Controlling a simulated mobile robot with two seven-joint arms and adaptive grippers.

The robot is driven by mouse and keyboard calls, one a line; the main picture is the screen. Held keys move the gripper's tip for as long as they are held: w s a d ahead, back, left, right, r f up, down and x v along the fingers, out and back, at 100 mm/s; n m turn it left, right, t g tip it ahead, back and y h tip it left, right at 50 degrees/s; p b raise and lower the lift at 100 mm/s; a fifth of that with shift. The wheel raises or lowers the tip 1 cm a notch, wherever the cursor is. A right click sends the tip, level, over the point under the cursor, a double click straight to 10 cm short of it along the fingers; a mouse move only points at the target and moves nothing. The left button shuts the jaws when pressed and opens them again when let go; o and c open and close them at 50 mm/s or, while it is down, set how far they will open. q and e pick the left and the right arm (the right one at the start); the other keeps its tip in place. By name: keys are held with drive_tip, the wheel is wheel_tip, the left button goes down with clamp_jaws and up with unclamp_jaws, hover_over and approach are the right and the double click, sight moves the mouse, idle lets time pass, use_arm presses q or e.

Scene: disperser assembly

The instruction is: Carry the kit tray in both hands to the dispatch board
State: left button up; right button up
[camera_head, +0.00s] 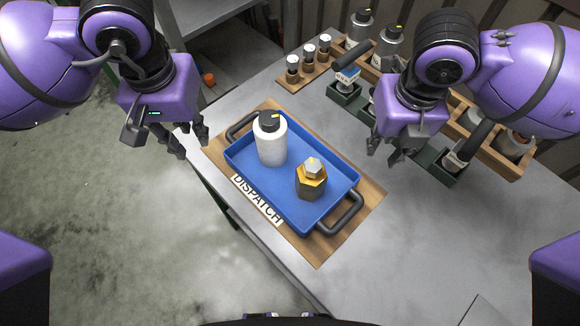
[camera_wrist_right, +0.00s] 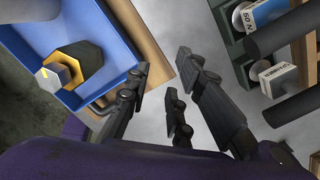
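The blue kit tray (camera_head: 240,158) rests on the wooden dispatch board (camera_head: 372,195), which has a white "DISPATCH" label. A white bottle with a black cap (camera_head: 270,143) and a black and gold hexagonal piece (camera_head: 311,180) stand in the tray. The tray has a dark handle at each end. My left gripper (camera_head: 192,145) is open and empty, left of the tray and apart from its handle. My right gripper (camera_head: 388,157) is open and empty, right of the tray. In the right wrist view its spread fingers (camera_wrist_right: 180,105) show beside the tray (camera_wrist_right: 115,35).
Wooden racks (camera_head: 510,160) and dark green holders (camera_head: 345,98) with bottles and tools line the back right of the grey table (camera_head: 420,250). Small vials stand in a wooden block (camera_head: 290,77) at the back. The table's front right is clear.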

wheel_tip(320, 180, up, 4)
drive_tip(key=shift+s, duration=0.15)
idle(0.6)
